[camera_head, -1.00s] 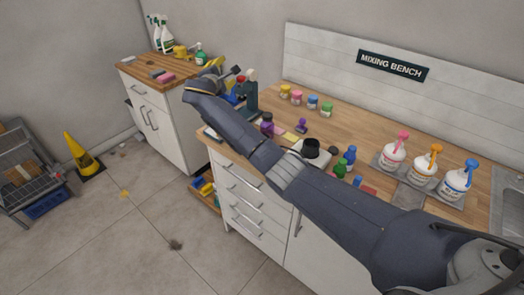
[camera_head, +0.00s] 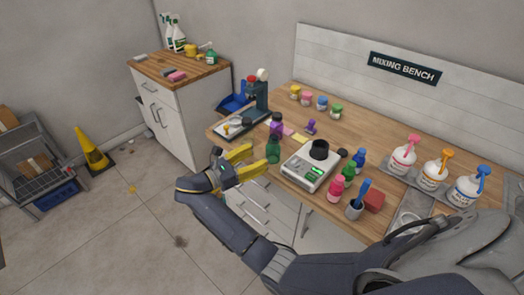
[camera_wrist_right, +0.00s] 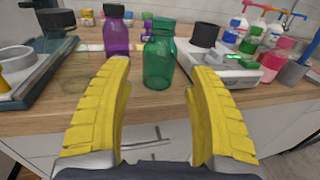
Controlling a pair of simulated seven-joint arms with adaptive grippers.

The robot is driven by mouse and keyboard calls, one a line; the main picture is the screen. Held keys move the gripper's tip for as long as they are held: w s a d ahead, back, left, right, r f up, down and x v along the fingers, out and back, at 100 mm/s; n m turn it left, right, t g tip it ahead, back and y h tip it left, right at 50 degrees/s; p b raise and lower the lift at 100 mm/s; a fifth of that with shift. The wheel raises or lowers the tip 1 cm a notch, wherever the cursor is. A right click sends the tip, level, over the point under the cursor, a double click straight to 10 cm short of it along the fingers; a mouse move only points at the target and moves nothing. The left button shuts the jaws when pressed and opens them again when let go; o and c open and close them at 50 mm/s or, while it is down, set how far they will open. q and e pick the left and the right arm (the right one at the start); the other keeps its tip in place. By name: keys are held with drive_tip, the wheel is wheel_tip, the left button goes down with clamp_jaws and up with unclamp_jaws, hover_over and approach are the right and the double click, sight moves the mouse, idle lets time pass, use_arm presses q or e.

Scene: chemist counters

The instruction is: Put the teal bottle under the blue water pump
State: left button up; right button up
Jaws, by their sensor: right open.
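The teal bottle (camera_head: 273,153) stands upright near the front edge of the mixing bench. In the right wrist view the teal bottle (camera_wrist_right: 158,62) is see-through and stands ahead of my yellow fingers, centred in the gap between them. My right gripper (camera_head: 259,155) is open and empty, just in front of the bench edge and close to the bottle. The bottle with the blue pump (camera_head: 469,187) is white and stands at the right end of the pump row. My left gripper is out of view.
A purple bottle (camera_wrist_right: 116,32) stands just behind and left of the teal one. A white scale (camera_head: 305,167) stands to its right, with pink, green and blue bottles beyond. Pink-pump (camera_head: 403,158) and orange-pump (camera_head: 434,172) bottles stand beside the blue-pump one.

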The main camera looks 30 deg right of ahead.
sight(267, 152)
drive_tip(key=shift+w+d+f, duration=0.1)
drive_tip(key=shift+w+d, duration=0.1)
drive_tip(key=shift+d, duration=1.65)
drive_tip(key=shift+w+d, duration=0.2)
drive_tip(key=shift+d, duration=1.6)
drive_tip(key=c, duration=0.8)
